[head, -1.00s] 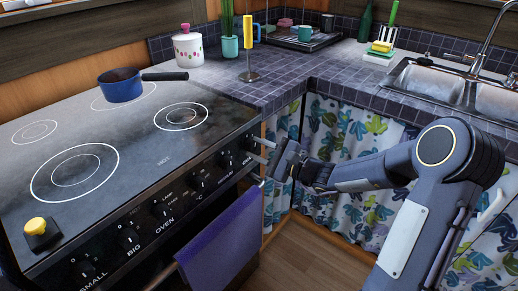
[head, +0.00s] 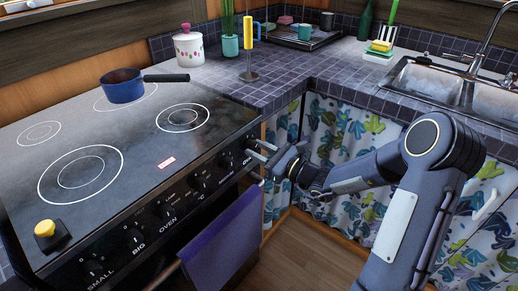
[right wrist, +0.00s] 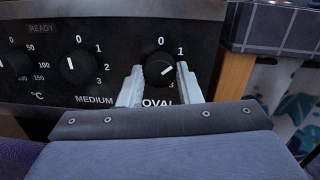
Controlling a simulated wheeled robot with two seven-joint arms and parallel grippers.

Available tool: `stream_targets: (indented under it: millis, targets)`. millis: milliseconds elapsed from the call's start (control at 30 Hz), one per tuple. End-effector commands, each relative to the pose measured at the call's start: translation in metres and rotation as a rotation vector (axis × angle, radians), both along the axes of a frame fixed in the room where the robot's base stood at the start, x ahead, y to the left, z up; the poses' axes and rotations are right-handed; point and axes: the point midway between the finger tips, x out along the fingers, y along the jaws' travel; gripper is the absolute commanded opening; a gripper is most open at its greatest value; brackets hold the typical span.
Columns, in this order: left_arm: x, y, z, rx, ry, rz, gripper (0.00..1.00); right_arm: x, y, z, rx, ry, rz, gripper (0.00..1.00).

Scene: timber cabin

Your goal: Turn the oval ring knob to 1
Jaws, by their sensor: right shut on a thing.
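The oval ring knob (right wrist: 159,71) is a round black knob on the stove's front panel, above the label OVAL. In the right wrist view its white mark points to the right and slightly up, below the printed 1. My right gripper (head: 262,152) is at the right end of the panel in the head view. Its two pale fingers stand on either side of the knob, shut on it. The right finger hides part of the scale beside the knob. My left gripper is not in view.
The medium knob (right wrist: 76,69) sits to the left on the same panel. A blue pan (head: 122,87) stands on the cooktop (head: 130,130). A purple towel (head: 225,240) hangs on the stove front.

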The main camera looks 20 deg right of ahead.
Motion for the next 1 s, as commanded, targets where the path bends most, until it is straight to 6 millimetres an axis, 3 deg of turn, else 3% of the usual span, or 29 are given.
stream_targets:
  millis: [433, 467, 600, 1000]
  targets:
    - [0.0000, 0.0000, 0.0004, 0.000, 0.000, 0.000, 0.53, -0.0004, -0.0001, -0.0012, 0.007, 0.007, 0.000, 0.08]
    - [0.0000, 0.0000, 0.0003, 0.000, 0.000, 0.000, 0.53, -0.0004, -0.0001, -0.0012, 0.007, 0.007, 0.000, 0.35]
    - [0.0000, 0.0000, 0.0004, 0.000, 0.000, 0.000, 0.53, -0.0003, -0.0001, -0.0009, 0.007, 0.006, 0.000, 0.53]
    - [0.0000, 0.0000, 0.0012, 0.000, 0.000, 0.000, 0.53, -0.0087, -0.0066, -0.0011, 0.006, 0.005, -0.002, 0.53]
